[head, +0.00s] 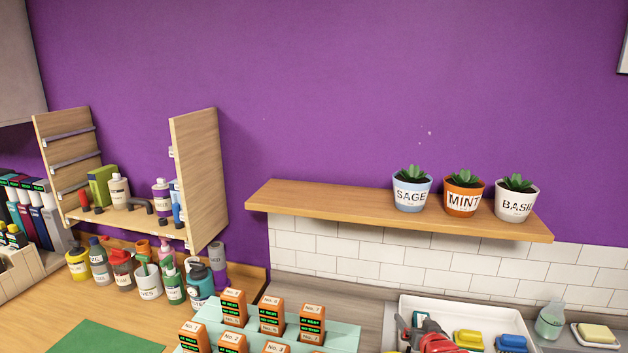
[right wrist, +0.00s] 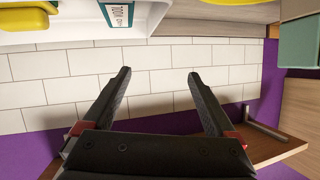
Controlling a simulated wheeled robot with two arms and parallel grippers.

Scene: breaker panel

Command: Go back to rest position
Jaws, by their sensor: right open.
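My right gripper (head: 428,336) shows at the bottom of the head view as a partly cut-off red and dark shape in front of the white tray. In the right wrist view its two dark fingers (right wrist: 160,76) stand wide apart with nothing between them. White wall tiles (right wrist: 150,75) lie behind the fingers. My left gripper is in neither view.
A wooden shelf (head: 330,207) holds several labelled plant pots. Orange labelled blocks (head: 271,315) stand on a mint stepped stand (head: 343,333). The white tray (head: 405,306) holds sponges. Bottles crowd the left counter beneath a wooden rack (head: 200,180). The purple wall is clear.

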